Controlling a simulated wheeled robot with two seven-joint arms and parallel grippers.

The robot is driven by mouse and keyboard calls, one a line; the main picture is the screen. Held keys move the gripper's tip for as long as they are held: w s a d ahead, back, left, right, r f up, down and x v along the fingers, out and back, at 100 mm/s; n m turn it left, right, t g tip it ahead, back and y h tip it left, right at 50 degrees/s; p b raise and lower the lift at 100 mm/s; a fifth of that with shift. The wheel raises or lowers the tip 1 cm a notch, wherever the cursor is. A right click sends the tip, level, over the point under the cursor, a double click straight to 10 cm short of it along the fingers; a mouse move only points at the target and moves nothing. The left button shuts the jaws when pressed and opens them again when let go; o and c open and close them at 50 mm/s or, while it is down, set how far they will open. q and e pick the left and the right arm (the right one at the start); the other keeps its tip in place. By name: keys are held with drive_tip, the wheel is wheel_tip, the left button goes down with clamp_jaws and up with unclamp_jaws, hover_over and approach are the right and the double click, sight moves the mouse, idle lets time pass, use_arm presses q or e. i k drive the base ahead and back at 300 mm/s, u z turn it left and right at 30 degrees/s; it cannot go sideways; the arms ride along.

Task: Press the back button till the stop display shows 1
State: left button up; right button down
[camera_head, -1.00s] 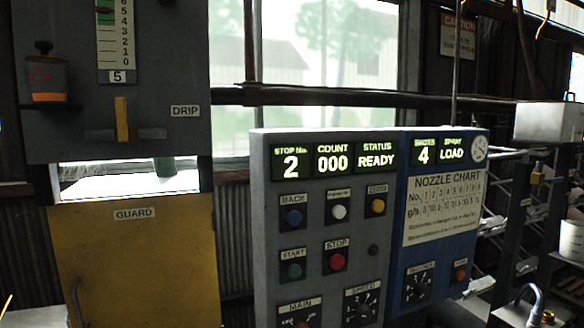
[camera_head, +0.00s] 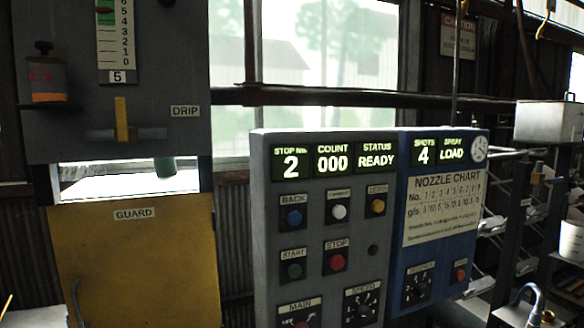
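The stop display (camera_head: 291,162) at the upper left of the grey control panel (camera_head: 262,230) reads 2. The back button (camera_head: 294,217) is a round blue button under a BACK label, below the stop display. The count display (camera_head: 333,158) reads 000 and the status display (camera_head: 377,154) reads READY. Neither of my grippers shows in the head view, and nothing touches the back button.
Near the back button are a white button (camera_head: 339,212), a yellow button (camera_head: 378,206), a green start button (camera_head: 294,270) and a red stop button (camera_head: 337,262). A blue panel (camera_head: 440,258) adjoins on the right. A yellow guard (camera_head: 140,260) stands left.

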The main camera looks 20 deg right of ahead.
sight(294, 218)
drive_tip(key=k, duration=0.5)
drive_tip(key=u, duration=1.35)
drive_tip(key=i, duration=1.25)
drive_tip(key=z, duration=1.95)
